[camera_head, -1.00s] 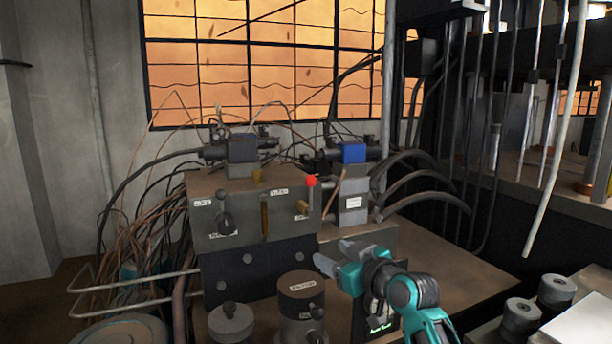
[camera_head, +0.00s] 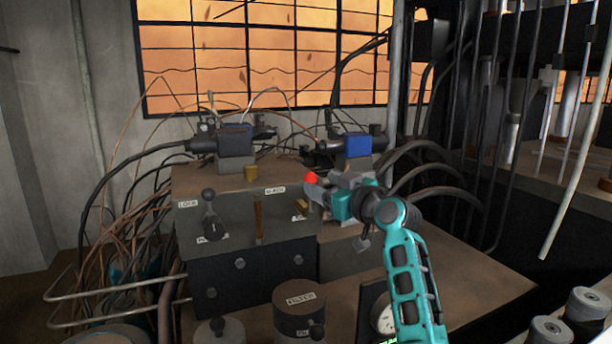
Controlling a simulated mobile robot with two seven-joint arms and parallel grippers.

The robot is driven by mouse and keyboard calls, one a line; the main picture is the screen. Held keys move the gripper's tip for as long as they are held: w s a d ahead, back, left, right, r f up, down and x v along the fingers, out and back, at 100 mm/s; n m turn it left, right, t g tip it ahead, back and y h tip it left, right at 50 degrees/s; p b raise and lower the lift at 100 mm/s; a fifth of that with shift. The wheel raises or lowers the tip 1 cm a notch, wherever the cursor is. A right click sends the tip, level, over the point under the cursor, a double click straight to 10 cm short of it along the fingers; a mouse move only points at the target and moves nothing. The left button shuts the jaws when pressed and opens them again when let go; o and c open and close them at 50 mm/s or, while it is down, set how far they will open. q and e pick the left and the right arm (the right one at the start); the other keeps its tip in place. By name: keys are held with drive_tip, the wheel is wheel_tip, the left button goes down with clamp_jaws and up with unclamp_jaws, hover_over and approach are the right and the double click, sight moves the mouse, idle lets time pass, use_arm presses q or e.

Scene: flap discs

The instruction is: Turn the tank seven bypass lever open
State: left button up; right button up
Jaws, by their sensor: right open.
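A grey-brown valve block (camera_head: 210,182) stands left of centre in the head view. A lever with a red ball knob (camera_head: 311,178) is at its upper right corner; its stem is mostly hidden. A lever with a black knob (camera_head: 209,196) is on the left of its front face. I cannot tell from the labels which is the tank seven bypass. My right gripper (camera_head: 316,190) is open, its fingertips close beside the red knob, pointing left. I cannot tell whether they touch it. My left gripper is not in view.
A brass handle (camera_head: 258,222) and a small brass fitting (camera_head: 301,207) are on the block's front. Valves with a black coil (camera_head: 235,140) and a blue coil (camera_head: 357,145) stand behind. A filter canister (camera_head: 298,300) is in front. Black hoses (camera_head: 425,160) curve at right.

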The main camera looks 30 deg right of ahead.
sight(311, 179)
drive_tip(key=w, duration=0.5)
drive_tip(key=w+a, duration=0.1)
drive_tip(key=w, duration=0.1)
drive_tip(key=shift+w, duration=0.25)
drive_tip(key=shift+c, duration=0.4)
clamp_jaws()
